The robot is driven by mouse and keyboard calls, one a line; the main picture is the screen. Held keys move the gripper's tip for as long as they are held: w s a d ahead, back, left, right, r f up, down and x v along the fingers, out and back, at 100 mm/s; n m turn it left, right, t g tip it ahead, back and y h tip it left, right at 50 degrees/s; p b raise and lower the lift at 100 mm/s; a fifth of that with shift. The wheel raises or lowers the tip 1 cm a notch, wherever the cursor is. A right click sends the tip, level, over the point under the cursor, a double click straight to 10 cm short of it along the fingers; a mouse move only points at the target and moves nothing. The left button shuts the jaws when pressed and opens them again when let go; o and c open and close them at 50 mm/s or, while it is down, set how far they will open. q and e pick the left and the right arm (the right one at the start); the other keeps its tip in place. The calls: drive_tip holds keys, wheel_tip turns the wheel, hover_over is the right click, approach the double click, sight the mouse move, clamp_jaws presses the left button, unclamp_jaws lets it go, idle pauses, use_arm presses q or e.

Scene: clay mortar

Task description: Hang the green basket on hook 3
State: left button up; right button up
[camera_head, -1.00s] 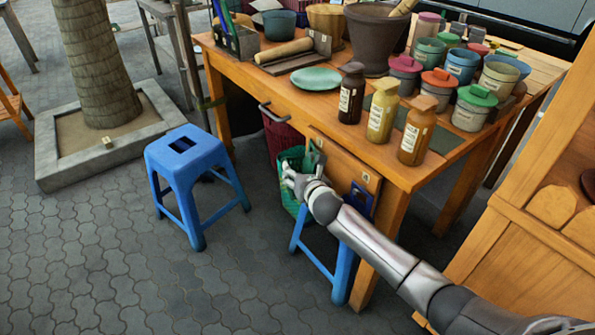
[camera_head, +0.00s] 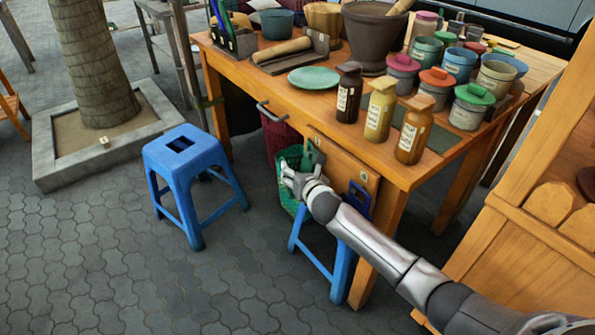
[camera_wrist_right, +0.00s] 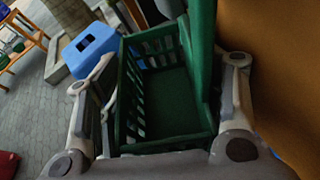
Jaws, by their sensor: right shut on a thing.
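The green basket (camera_head: 288,205) is at the front of the wooden table (camera_head: 225,70), partly behind my right gripper (camera_head: 291,177). In the right wrist view the slatted green basket (camera_wrist_right: 165,100) lies between the two fingers of my right gripper (camera_wrist_right: 166,70), which is shut on it. Its tall green part rises toward the table's brown front panel. Whether the basket touches a hook cannot be told. Small pale labels (camera_head: 363,176) show on the table front; their numbers are too small to read. My left gripper is not in view.
A dark red basket (camera_head: 278,138) is beside the green one, below a metal bar. A blue item (camera_head: 357,200) is at the table front on the right. A blue stool (camera_head: 185,155) stands left; another (camera_head: 341,270) is under the arm. Jars and bottles (camera_head: 411,130) crowd the tabletop.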

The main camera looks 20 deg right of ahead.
drive_tip(key=shift+w+d, duration=0.1)
drive_tip(key=shift+d, duration=0.65)
drive_tip(key=o, duration=1.3)
drive_tip(key=shift+f, duration=0.2)
drive_tip(key=shift+o, duration=0.3)
drive_tip(key=shift+w, duration=0.1)
drive_tip(key=a+v, duration=0.1)
drive_tip(key=v, duration=1.1)
drive_tip(key=shift+a, duration=0.2)
drive_tip(key=shift+r, duration=0.1)
